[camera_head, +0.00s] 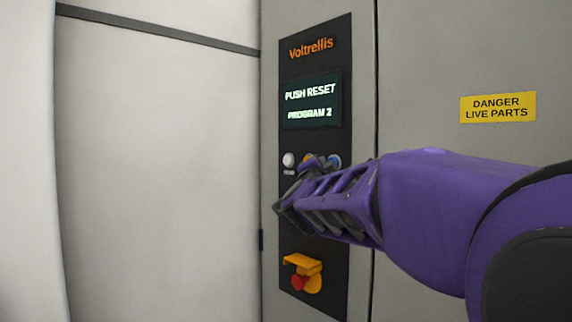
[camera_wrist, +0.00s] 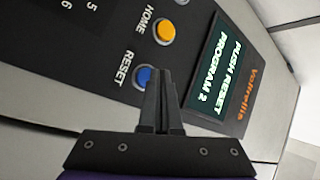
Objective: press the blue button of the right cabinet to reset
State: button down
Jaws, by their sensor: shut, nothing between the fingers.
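The cabinet's black control panel (camera_head: 316,60) shows in the head view, with a lit screen (camera_head: 311,102) reading "PUSH RESET PROGRAM 2". The blue button (camera_head: 334,161) shows just above my purple arm, partly covered by it. In the wrist view the blue button (camera_wrist: 143,77) sits beside the label "RESET". My gripper (camera_wrist: 158,76) is shut and empty, its fingertips just right of the blue button in that view; I cannot tell whether they touch the panel.
A yellow button (camera_wrist: 165,34) labelled "HOME" is close to the blue one. A white button (camera_head: 288,159) is at the left of the row. A red emergency knob (camera_head: 300,283) under a yellow guard (camera_head: 303,263) sits lower on the panel. A yellow danger sign (camera_head: 498,107) is at right.

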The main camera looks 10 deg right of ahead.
jog(key=shift+d, duration=0.15)
jog(key=shift+w+d, duration=0.2)
jog(key=shift+w, duration=0.05)
jog(key=shift+w+d, duration=0.2)
jog(key=shift+d, duration=0.1)
dwell(1.1)
jog(key=shift+s+a, duration=0.45)
jog(key=shift+a, duration=0.15)
jog(key=shift+s+a+r, duration=0.1)
jog(key=shift+s+a, duration=0.7)
jog(key=shift+a, duration=0.3)
jog(key=shift+s+a, duration=0.75)
jog(key=shift+a, duration=0.3)
